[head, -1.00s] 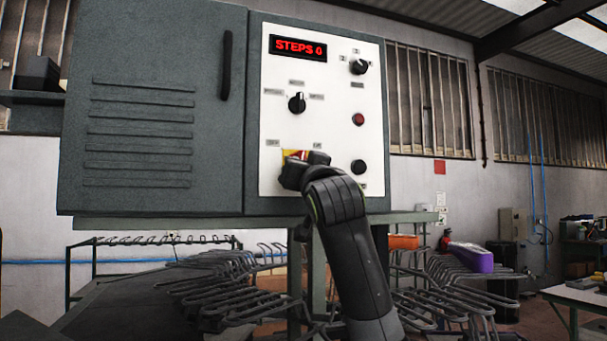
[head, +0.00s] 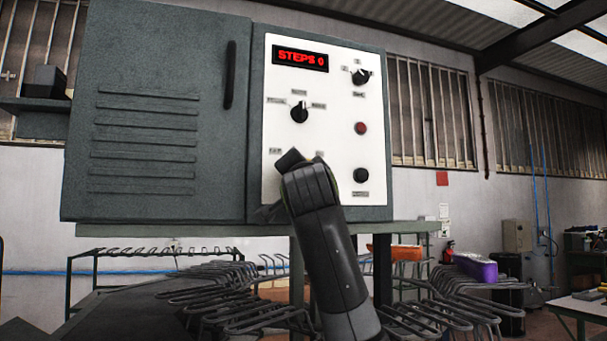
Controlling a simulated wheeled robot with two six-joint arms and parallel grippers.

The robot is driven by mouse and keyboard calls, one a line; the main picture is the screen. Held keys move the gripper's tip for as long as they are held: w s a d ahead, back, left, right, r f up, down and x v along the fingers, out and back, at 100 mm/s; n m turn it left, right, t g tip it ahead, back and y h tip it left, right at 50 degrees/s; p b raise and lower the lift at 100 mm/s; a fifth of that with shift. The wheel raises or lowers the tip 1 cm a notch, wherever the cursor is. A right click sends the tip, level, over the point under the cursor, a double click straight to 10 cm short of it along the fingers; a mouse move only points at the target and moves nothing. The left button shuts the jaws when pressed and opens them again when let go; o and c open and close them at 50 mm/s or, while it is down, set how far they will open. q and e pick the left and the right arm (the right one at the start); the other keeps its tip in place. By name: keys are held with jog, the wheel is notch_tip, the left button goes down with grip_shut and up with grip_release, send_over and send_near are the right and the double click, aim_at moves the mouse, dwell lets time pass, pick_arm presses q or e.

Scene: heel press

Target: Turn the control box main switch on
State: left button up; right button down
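The grey control box (head: 160,110) has a white panel (head: 325,100) on its right part. The display (head: 300,58) reads "STEPS 0" in red. My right gripper (head: 279,186) is in front of the lower left of the panel, and its wrist covers most of it. One dark finger shows at its top and a dark part shows at lower left. The main switch is hidden behind the gripper, so its position and any contact cannot be seen. My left gripper is not in view.
Also on the panel are a selector knob (head: 299,112), an upper right knob (head: 360,77), a red button (head: 361,128) and a black button (head: 361,175). Metal racks (head: 230,300) stand below the box. A purple object (head: 475,267) lies at right.

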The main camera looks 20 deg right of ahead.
dwell(0.4)
jog(key=c, duration=1.5)
grip_release()
jog(key=shift+o, duration=0.2)
